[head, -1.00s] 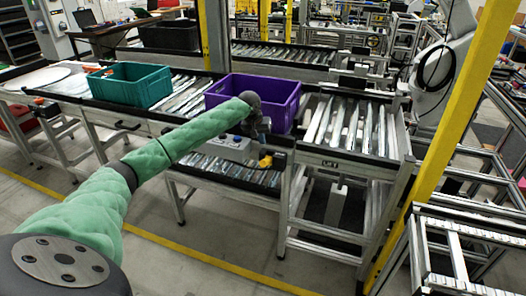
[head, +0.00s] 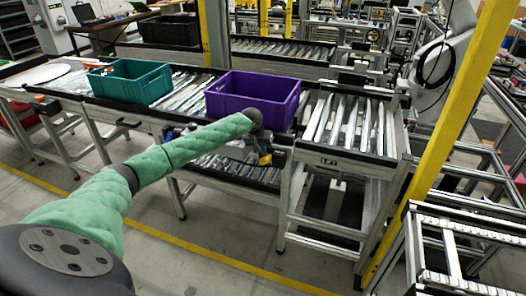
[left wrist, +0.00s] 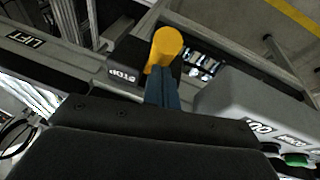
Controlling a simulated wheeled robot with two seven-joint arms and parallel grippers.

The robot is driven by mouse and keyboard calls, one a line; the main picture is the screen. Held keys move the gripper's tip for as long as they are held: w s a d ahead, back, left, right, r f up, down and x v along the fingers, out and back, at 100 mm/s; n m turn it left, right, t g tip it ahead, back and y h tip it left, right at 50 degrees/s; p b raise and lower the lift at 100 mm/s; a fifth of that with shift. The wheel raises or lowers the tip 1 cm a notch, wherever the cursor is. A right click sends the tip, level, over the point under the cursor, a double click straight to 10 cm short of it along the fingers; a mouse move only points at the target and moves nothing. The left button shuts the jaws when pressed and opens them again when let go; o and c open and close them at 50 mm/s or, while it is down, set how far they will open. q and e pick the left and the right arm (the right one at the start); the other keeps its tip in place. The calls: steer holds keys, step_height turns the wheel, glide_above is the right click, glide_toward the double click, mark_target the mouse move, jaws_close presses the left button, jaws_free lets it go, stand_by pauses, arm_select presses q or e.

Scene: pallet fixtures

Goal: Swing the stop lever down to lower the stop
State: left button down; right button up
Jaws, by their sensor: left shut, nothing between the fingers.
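The stop lever shows as a yellow knob (left wrist: 167,44) in the left wrist view, beside a black block marked STOP (left wrist: 124,74). In the head view its yellow end (head: 265,160) is small, below the purple crate's front right corner. My left gripper (head: 263,146) is at the lever, in front of the conveyor's front rail. In the left wrist view its narrow fingers (left wrist: 161,88) are shut and empty, with their tips against or just behind the knob; I cannot tell if they touch. The lever's arm is mostly hidden. My right gripper is not in view.
A purple crate (head: 222,104) and a teal crate (head: 115,88) stand on the roller conveyor. The lift section (head: 326,162) is to the right, without a crate. A grey button box (left wrist: 235,105) sits close to the fingers. A yellow post (head: 437,150) stands further right.

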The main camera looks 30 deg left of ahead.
mark_target(260, 162)
arm_select(q)
steer(key=shift+f, duration=0.1)
